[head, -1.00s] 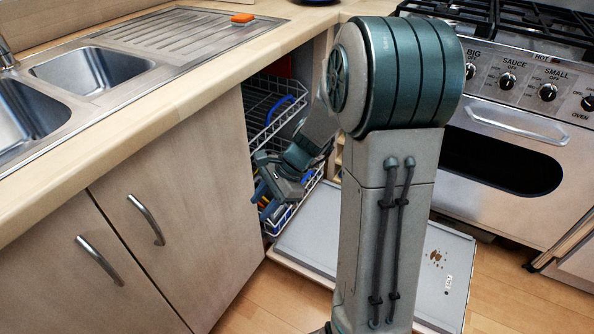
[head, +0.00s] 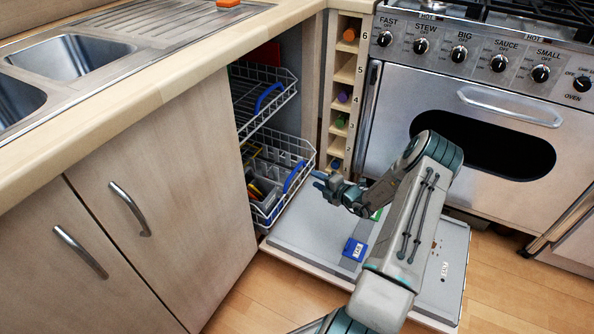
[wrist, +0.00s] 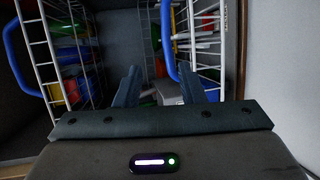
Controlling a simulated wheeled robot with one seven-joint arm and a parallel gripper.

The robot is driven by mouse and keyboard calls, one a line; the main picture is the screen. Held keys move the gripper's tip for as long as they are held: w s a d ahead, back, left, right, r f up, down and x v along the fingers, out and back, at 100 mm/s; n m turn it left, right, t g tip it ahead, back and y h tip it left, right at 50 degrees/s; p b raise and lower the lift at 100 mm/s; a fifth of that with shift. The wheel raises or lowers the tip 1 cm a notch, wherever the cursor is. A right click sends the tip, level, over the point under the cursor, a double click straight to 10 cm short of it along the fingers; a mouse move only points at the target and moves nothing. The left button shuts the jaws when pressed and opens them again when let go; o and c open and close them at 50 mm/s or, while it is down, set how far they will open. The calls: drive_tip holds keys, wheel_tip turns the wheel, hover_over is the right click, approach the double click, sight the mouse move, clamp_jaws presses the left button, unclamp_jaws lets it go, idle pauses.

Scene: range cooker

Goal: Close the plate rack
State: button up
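An open dishwasher holds two white wire racks. The upper rack (head: 262,108) and the lower rack (head: 290,153) both stick out somewhat past the cabinet front. Each has a blue handle; the lower handle (head: 294,177) is near my gripper (head: 322,184), which is just to its right, above the open door (head: 310,222). In the wrist view the lower rack (wrist: 206,69) is at right, and its handle (wrist: 168,40) shows beyond and between my parted fingers (wrist: 165,88). The upper rack (wrist: 53,70) is at left. My gripper is open and empty. I cannot tell which rack is the plate rack.
A blue box (head: 355,249) lies on the open door. A narrow bottle shelf (head: 345,100) and the oven (head: 470,120) stand to the right. Cupboard doors (head: 150,190) are at left, under the worktop (head: 120,110). Items fill the lower rack.

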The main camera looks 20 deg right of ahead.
sight(298, 169)
drive_tip(key=shift+m+h, duration=0.4)
drive_tip(key=shift+m, duration=0.3)
drive_tip(key=shift+d+f+b+x, duration=0.15)
drive_tip(key=shift+b+x, duration=0.75)
drive_tip(key=shift+x, duration=1.4)
drive_tip(key=shift+d+f+b+x, duration=0.15)
drive_tip(key=shift+b+x, duration=0.8)
drive_tip(key=shift+x, duration=1.3)
drive_tip(key=shift+d+f+b+x, duration=0.2)
drive_tip(key=shift+b+x, duration=0.7)
drive_tip(key=shift+x, duration=1.4)
drive_tip(key=shift+r, duration=0.15)
clamp_jaws()
drive_tip(key=shift+w, duration=0.1)
